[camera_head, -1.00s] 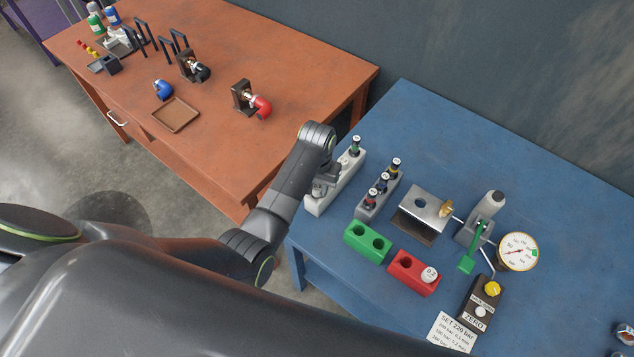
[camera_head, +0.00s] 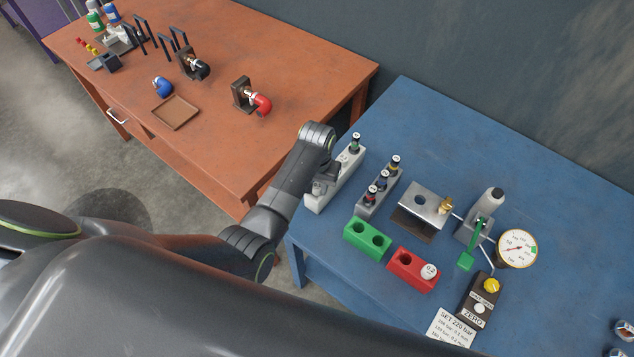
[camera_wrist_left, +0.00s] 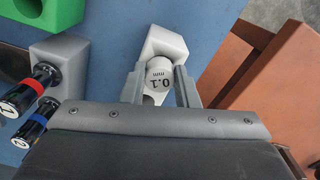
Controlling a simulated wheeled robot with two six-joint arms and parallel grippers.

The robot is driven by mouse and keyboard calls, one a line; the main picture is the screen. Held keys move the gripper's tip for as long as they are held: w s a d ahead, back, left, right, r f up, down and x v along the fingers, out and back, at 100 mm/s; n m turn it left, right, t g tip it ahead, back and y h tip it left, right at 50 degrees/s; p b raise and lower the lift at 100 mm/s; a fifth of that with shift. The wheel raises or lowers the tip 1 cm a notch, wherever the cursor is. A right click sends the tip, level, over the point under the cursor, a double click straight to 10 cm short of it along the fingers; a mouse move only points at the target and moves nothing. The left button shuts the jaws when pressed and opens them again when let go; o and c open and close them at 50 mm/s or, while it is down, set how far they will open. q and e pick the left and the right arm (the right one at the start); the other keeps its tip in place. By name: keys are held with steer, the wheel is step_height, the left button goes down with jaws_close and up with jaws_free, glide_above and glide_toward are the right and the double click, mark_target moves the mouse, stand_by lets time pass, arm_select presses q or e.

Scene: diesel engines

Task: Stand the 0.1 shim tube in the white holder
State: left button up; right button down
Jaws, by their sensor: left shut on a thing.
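The 0.1 shim tube (camera_wrist_left: 158,80), white with "0.1 mm" on its round top, is between the two fingers of my left gripper (camera_wrist_left: 159,74) in the left wrist view. The gripper is shut on it. The white holder (camera_wrist_left: 166,43) lies directly behind and below the tube there. Whether the tube's lower end is inside a hole of the holder is hidden. In the head view the white holder (camera_head: 343,183) stands at the blue table's left edge, with my left gripper (camera_head: 323,184) over its near part; the tube is hidden there. My right gripper is not in view.
A green-topped injector (camera_head: 355,144) stands in the holder's far end. A grey rack (camera_head: 374,204) with several injectors is close to its right. A green block (camera_head: 367,239) and a red block (camera_head: 408,273) with a white 0.2 tube (camera_head: 429,271) lie nearer.

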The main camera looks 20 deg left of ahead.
mark_target(317, 187)
arm_select(q)
steer(key=o, duration=1.4)
steer(key=shift+c, duration=0.2)
steer(key=shift+r+p, duration=0.35)
steer(key=shift+r, duration=3.65)
